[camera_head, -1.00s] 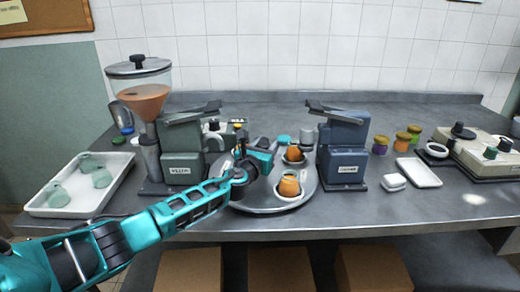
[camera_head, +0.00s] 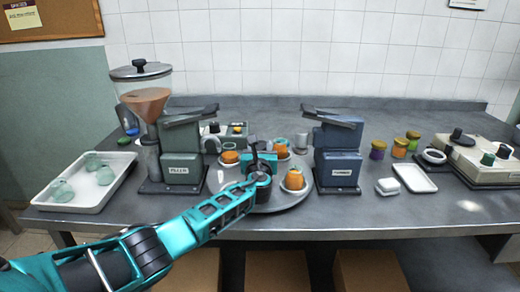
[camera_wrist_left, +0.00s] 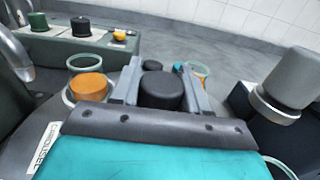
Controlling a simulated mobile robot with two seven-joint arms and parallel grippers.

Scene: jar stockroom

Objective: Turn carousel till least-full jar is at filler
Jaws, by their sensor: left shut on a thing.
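The round grey carousel (camera_head: 285,203) sits between two machines. My left gripper (camera_head: 260,158) is over its middle, shut on a black knob, which shows clearly between the fingers in the left wrist view (camera_wrist_left: 158,88). Jars with orange contents stand around it: one at front right (camera_head: 294,180), one at the back (camera_head: 281,150), one at back left (camera_head: 229,156). The back-left side faces the green-grey machine labelled FILLER (camera_head: 182,160). The wrist view shows a part-filled jar (camera_wrist_left: 88,86) at left. My arm hides the carousel's front left; fill levels are hard to compare. My right gripper is not in view.
A blue machine (camera_head: 338,155) stands close on the carousel's right. A white tray with greenish jars (camera_head: 84,205) lies at far left. Small coloured jars (camera_head: 400,148), a white dish (camera_head: 415,178) and a control box (camera_head: 475,158) are at right.

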